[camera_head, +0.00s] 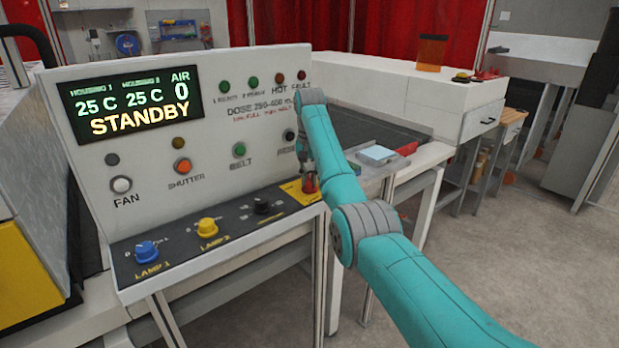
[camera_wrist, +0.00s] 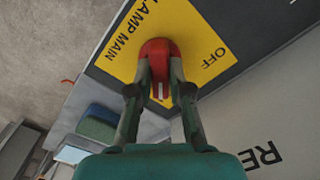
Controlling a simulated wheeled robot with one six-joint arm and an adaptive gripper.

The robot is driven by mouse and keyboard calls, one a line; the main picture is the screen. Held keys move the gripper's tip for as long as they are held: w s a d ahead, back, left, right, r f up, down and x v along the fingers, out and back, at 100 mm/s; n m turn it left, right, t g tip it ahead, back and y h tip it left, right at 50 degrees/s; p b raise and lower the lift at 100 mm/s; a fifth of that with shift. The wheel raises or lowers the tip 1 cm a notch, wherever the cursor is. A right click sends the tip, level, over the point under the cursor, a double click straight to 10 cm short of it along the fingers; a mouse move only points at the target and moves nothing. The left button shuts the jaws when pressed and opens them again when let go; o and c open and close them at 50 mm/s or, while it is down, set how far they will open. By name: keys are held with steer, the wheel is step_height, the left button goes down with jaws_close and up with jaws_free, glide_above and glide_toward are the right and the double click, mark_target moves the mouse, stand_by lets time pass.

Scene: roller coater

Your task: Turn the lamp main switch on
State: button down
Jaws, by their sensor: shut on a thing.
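The lamp main switch is a red rotary knob (camera_wrist: 158,47) on a yellow plate (camera_wrist: 120,60) printed "LAMP MAIN" and "OFF". My gripper (camera_wrist: 159,75) is shut on the red knob, with one finger on each side of it. A white pointer mark shows on the knob between the fingers, toward the gripper's palm. In the head view the red knob (camera_head: 311,184) is at the right end of the black control strip, and my gripper (camera_head: 308,178) is at it, partly hidden by my arm. The display (camera_head: 133,104) reads "STANDBY".
The black strip also carries a blue knob (camera_head: 147,250), a yellow knob (camera_head: 207,227) and a black knob (camera_head: 262,205). The upright panel above has FAN (camera_head: 121,184), SHUTTER (camera_head: 182,166) and BELT (camera_head: 239,149) buttons. Open floor lies right of the machine.

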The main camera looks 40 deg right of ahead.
steer(key=c, duration=1.1)
jaws_free()
steer(key=shift+n, duration=0.3)
